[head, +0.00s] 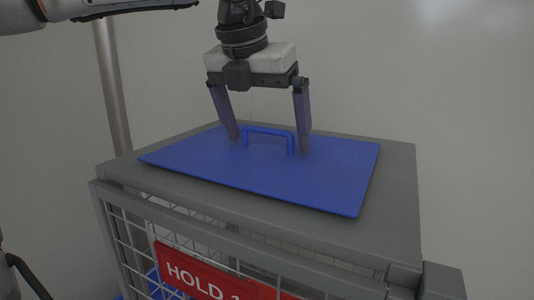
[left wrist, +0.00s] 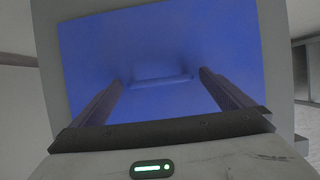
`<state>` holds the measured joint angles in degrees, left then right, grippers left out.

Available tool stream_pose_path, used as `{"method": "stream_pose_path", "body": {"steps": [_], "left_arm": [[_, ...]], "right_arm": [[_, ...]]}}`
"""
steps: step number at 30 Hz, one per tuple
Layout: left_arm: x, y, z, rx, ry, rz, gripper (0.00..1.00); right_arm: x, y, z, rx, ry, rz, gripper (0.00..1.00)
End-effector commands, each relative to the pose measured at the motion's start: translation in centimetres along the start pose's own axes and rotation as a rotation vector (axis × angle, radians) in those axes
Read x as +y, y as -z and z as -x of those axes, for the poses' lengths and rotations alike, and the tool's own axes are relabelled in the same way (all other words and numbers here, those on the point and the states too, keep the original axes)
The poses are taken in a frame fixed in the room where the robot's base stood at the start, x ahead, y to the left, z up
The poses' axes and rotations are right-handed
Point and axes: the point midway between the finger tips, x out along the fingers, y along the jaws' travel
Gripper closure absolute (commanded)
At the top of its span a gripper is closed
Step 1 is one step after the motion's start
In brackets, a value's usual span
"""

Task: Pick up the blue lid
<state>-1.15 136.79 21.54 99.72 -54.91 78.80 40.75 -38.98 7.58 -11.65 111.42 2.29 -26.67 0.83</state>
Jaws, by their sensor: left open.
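The blue lid (head: 330,175) is a flat rectangular plate lying on top of a grey cage cart. A raised blue handle (head: 268,131) stands at its middle. My left gripper (head: 272,145) points down over the lid, with its fingers open and one on each side of the handle. The fingertips are close to the lid surface; I cannot tell whether they touch it. In the left wrist view the lid (left wrist: 160,50) fills the middle, and the handle (left wrist: 160,82) lies between the two spread fingers (left wrist: 162,85). My right gripper is not in view.
The grey cart top (head: 398,190) shows as a rim around the lid. Its front has a wire mesh and a red sign (head: 210,275) reading "HOLD". Blue things show partly behind the mesh. A grey post (head: 112,85) stands behind at the left, before a plain wall.

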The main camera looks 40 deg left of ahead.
Motion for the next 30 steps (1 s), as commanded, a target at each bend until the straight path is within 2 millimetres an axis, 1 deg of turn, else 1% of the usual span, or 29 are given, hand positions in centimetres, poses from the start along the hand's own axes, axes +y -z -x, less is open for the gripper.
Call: {"method": "stream_pose_path", "body": {"steps": [5, 8, 9, 14, 15, 20, 23, 26, 30], "left_arm": [[0.0, 0.0, -0.1, -0.001, 0.000, 0.000, 0.00], [0.0, 0.0, 0.0, -0.001, 0.000, 0.000, 0.15], [0.0, 0.0, 0.0, -0.001, 0.000, 0.000, 0.22], [0.0, 0.0, 0.0, -0.001, 0.000, 0.000, 0.49], [0.0, -0.1, 0.0, -0.003, 0.000, 0.000, 0.50], [0.0, -0.1, 0.1, -0.003, 0.000, 0.001, 0.50], [0.0, -0.3, 0.6, -0.004, 0.000, 0.002, 0.50], [0.0, -0.9, 1.9, -0.005, -0.002, 0.002, 0.50], [0.0, -2.0, 4.7, -0.006, -0.001, 0.002, 0.50]], "right_arm": [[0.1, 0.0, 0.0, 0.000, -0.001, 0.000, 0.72], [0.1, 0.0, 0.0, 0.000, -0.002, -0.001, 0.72], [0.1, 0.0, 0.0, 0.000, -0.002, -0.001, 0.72], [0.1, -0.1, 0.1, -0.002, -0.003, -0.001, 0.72], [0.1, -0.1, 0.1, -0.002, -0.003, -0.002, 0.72], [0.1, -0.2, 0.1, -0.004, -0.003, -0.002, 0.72], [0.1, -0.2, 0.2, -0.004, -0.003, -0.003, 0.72], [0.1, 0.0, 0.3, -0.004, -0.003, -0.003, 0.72], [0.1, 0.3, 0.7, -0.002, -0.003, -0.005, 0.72]]}}
